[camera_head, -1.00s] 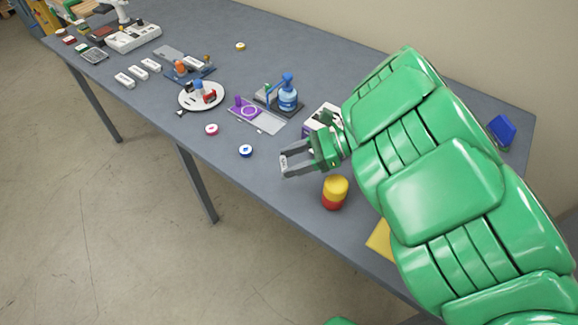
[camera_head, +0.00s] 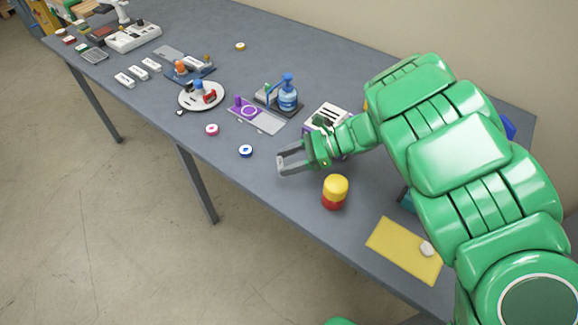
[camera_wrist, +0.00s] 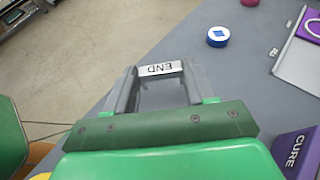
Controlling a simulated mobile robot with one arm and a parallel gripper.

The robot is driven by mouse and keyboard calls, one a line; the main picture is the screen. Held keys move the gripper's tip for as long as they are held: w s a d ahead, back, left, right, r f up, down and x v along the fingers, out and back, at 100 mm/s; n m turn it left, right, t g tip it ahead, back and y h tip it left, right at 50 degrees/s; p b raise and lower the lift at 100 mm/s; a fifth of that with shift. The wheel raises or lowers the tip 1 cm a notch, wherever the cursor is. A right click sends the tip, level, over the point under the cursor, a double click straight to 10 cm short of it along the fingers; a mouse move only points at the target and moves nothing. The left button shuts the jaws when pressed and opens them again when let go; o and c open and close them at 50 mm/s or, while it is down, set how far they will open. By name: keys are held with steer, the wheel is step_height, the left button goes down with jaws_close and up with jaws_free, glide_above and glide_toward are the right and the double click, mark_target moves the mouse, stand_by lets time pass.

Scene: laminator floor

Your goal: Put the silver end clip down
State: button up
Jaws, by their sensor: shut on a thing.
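The silver end clip (camera_wrist: 161,69), a small bar marked END, is held crosswise between the fingertips of my gripper (camera_wrist: 160,72) in the wrist view. In the head view my gripper (camera_head: 281,164) reaches left over the front part of the table. The clip is very small there and its label cannot be read. In the wrist view the clip overlaps the line of the table's front edge, with floor behind part of it. I cannot tell how high it is above the table.
A red and yellow cylinder (camera_head: 335,192) stands close to my gripper. A blue-marked white disc (camera_head: 246,151) lies to its left. A purple CURE box (camera_wrist: 298,153) is at the lower right of the wrist view. A yellow mat (camera_head: 399,246) lies near the front edge.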

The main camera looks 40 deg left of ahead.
steer(key=shift+w+f, duration=0.1)
steer(key=shift+f, duration=1.5)
steer(key=shift+f, duration=0.1)
steer(key=o, duration=0.7)
steer(key=shift+o, duration=0.2)
steer(key=shift+v, duration=6)
steer(key=shift+o, duration=0.4)
